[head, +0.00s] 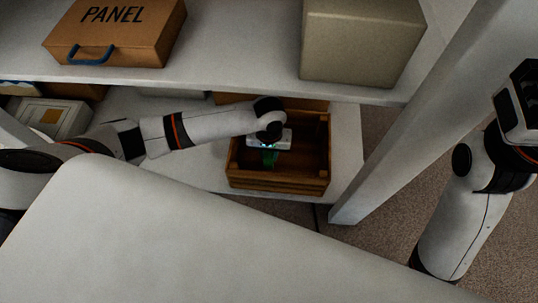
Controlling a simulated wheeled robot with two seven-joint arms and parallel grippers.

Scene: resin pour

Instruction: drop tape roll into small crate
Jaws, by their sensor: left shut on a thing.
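The small wooden crate (318,160) stands on the lower shelf, its open top facing up. My left arm reaches in from the left, and my left gripper (269,153) points down within the crate's opening.
An upper shelf (230,77) overhangs the back of the crate and carries a brown PANEL case (115,35) and a beige box (362,45). A white shelf post (405,130) stands right of the crate. A white box (48,118) sits at left on the lower shelf.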

